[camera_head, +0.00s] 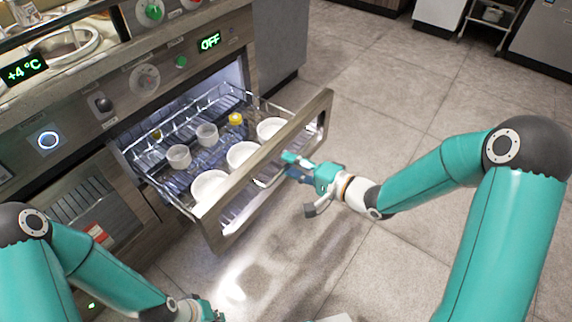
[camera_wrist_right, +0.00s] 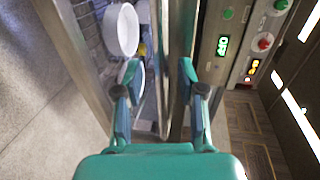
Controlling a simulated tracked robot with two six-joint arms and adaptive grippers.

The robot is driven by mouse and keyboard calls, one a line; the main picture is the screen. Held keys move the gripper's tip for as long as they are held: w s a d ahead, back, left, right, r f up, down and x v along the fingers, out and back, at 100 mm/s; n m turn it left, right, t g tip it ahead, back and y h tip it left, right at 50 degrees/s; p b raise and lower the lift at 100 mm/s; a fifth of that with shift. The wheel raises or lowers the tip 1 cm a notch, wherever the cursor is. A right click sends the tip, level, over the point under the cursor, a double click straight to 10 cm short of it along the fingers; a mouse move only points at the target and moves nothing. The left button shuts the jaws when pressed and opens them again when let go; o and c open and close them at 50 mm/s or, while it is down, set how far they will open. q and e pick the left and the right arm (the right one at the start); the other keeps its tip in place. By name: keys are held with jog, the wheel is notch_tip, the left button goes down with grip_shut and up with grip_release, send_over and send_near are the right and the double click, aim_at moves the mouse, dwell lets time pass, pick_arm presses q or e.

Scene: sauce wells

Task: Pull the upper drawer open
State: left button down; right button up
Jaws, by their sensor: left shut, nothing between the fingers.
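The upper drawer (camera_head: 262,172) is pulled out of the cabinet, with a wooden front and wire sides. White bowls (camera_head: 243,154), small cups (camera_head: 179,156) and a yellow-topped item (camera_head: 236,119) are inside. My right gripper (camera_head: 290,158) is at the outer side of the drawer front, near its middle. In the right wrist view the right gripper's fingers (camera_wrist_right: 159,80) are apart, with drawer and cabinet parts showing beyond them. I cannot tell whether they touch the drawer. My left gripper (camera_head: 208,312) is shut at the bottom edge, partly cut off, away from the drawer.
A lower wooden front with a vent (camera_head: 82,200) is left of the drawer. The tiled floor (camera_head: 385,85) beyond the drawer is clear.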

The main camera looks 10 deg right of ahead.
jog(key=v, duration=1)
jog(key=shift+s+d, duration=0.15)
jog(key=shift+s, duration=0.1)
jog(key=s+a+f+g+h, duration=0.15)
jog(key=a+f+g, duration=0.25)
jog(key=a+f, duration=0.8)
jog(key=s+d+f+n+g+h, duration=0.2)
jog(key=s+f+n+g, duration=0.2)
jog(key=s+f, duration=0.35)
jog(key=s+d+f+n+g+h, duration=0.2)
jog(key=s+f+n+g+h, duration=0.1)
jog(key=s+f, duration=0.5)
notch_tip(320, 180, up, 34)
jog(key=w+n+p, duration=0.1)
jog(key=p, duration=3.3)
jog(key=shift+w+d, duration=0.15)
jog(key=shift+d, duration=0.05)
